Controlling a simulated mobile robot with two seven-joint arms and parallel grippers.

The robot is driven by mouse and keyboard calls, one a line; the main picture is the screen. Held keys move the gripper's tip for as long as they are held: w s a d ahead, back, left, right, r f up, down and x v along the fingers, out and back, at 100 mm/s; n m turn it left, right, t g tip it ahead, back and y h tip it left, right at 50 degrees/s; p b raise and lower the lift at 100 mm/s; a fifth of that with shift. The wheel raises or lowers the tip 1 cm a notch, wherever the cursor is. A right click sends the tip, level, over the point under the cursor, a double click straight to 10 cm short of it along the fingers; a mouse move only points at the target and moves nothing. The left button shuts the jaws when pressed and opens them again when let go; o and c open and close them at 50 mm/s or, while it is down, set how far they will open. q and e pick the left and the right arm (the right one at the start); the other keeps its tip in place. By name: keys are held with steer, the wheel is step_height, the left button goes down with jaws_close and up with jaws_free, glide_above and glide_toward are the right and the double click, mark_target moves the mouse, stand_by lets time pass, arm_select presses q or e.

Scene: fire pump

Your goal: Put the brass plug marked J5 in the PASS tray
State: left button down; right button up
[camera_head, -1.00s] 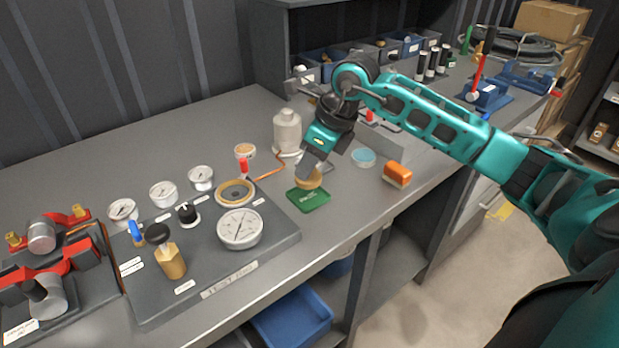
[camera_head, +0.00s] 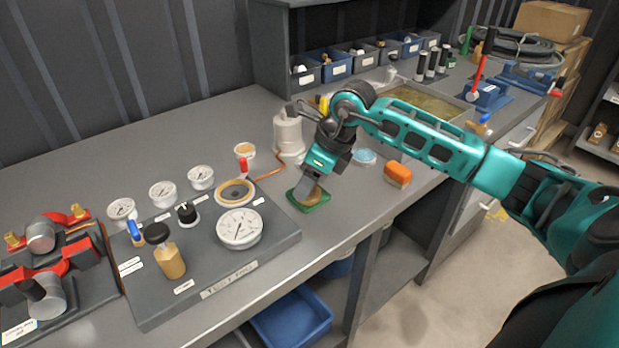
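A small green tray (camera_head: 318,207) lies on the bench right of the gauge panel; I cannot read any marking on it. A round brass plug (camera_head: 314,197) is low in or just over this tray, partly hidden by my fingers; its J5 mark cannot be read. My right gripper (camera_head: 308,190) reaches down into the tray with its fingers at the plug. I cannot tell whether they still grip it. My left gripper is not in view.
A grey panel with white gauges (camera_head: 239,229) and a brass valve (camera_head: 167,256) stands to the left. An orange block (camera_head: 397,174), a light-blue disc (camera_head: 364,157) and a whitish bottle (camera_head: 288,134) stand near the tray. A blue bin (camera_head: 290,318) is below the bench.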

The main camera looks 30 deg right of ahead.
steer(key=shift+r, duration=0.15)
steer(key=v, duration=1.2)
stand_by(0.3)
